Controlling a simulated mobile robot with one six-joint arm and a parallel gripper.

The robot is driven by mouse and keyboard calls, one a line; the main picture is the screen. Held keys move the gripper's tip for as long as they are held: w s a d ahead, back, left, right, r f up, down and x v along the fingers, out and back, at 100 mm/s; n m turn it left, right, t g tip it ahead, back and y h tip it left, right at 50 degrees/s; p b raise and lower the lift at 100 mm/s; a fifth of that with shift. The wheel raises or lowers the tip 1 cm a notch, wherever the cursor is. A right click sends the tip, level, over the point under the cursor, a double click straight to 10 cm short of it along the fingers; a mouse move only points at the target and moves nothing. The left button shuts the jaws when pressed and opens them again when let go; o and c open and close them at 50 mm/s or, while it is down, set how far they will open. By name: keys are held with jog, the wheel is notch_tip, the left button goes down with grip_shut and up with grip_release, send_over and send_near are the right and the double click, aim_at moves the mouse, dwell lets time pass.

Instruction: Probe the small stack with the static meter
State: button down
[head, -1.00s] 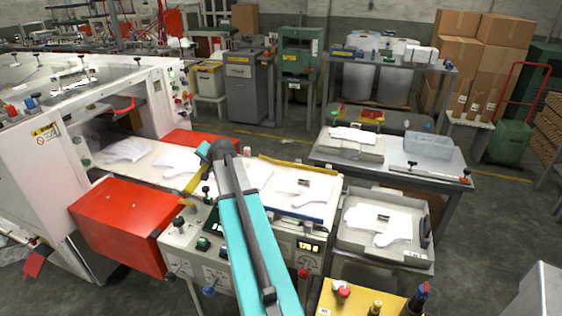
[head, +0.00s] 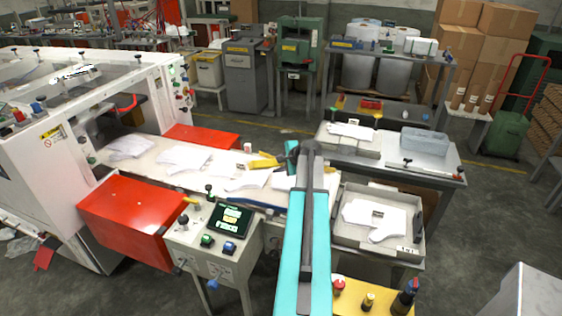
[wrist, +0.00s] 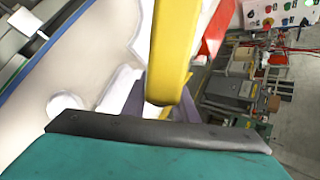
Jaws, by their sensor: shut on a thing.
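In the wrist view my gripper (wrist: 162,100) is shut on a long yellow tool (wrist: 172,50), which I take for the static meter. The yellow body stands between the dark fingers and runs up out of the picture. In the head view my gripper is mostly hidden behind my teal arm, over the right part of the white bench. White film-glove stacks (head: 182,158) lie along this bench, and some white film (wrist: 122,85) lies left of the fingers in the wrist view. I cannot tell which is the small stack, or whether the tool touches film.
A grey tray (head: 350,242) with white film stands at the right. A grey table (head: 440,180) is behind it. A control panel (head: 215,245) and a red box (head: 130,215) stand in front of the bench. A yellow ledge (head: 375,293) holds knobs.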

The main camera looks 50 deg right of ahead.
jog(key=shift+s+d, duration=0.25)
jog(key=shift+s, duration=0.1)
jog(key=shift+f, duration=0.15)
jog(key=shift+f+b, duration=1.75)
jog(key=shift+f, duration=1.4)
notch_tip(320, 180, up, 7)
jog(key=p, duration=0.3)
jog(key=shift+p, duration=0.4)
jog(key=shift+a, duration=0.1)
